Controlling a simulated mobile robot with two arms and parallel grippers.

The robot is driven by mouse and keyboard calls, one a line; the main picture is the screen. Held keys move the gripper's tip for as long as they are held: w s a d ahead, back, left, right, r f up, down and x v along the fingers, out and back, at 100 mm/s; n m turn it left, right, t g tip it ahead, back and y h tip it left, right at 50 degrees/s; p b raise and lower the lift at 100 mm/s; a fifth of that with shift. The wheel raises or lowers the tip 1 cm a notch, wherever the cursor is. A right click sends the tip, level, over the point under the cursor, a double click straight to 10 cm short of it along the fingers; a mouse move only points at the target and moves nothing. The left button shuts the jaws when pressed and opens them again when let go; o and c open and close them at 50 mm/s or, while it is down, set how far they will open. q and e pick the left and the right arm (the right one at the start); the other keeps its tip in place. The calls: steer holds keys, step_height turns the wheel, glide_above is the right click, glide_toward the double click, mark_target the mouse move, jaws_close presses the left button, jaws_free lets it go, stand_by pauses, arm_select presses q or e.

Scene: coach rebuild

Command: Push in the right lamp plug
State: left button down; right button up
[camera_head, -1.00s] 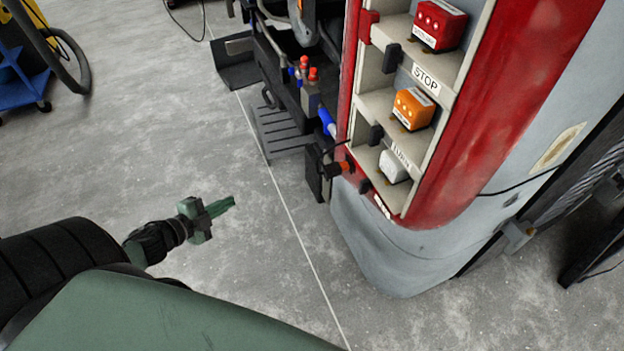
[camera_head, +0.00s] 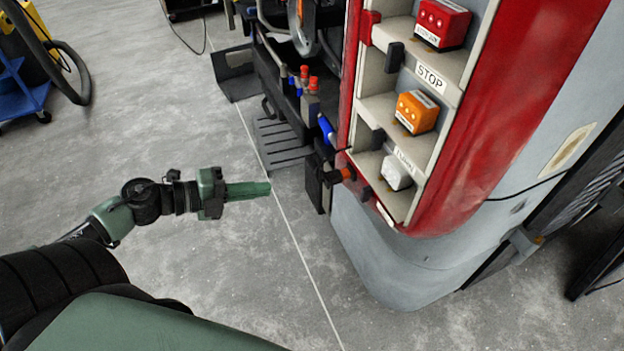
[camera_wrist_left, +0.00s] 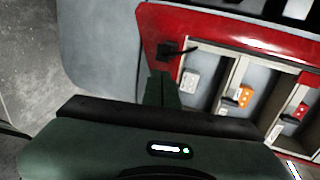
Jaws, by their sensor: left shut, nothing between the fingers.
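The coach's red rear corner (camera_head: 470,130) has a pale lamp panel with a red, an orange (camera_head: 416,112) and a white (camera_head: 396,173) block in its compartments. A small orange-and-black plug-like part (camera_head: 346,174) with a dark cable sits at the panel's lower left; I cannot tell how deep it sits. In the left wrist view a dark plug-like piece (camera_wrist_left: 168,49) with a cable shows beside the white block (camera_wrist_left: 191,79). My left gripper (camera_head: 268,188) is shut and empty, left of the panel and apart from it. My right gripper is not in view.
A black box (camera_head: 318,184) hangs left of the panel, by blue and red-capped fittings (camera_head: 310,88) and a dark slatted step (camera_head: 285,140). The grey bumper (camera_head: 385,255) curves below. Grey floor (camera_head: 150,110) is open to the left.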

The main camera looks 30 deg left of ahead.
mark_target(325, 176)
arm_select(q)
steer(key=x, duration=0.8)
steer(key=r+p+x, duration=0.1)
steer(key=x, duration=0.4)
steer(key=shift+w+d, duration=0.1)
steer(key=shift+w, duration=0.05)
steer(key=shift+w+d+r+p, duration=0.15)
steer(key=shift+w+p, duration=0.15)
steer(key=shift+p, duration=0.1)
steer(key=shift+w+d+p, duration=0.55)
steer(key=shift+w+p, duration=0.1)
steer(key=shift+w, duration=0.05)
steer(key=shift+w+d, duration=0.15)
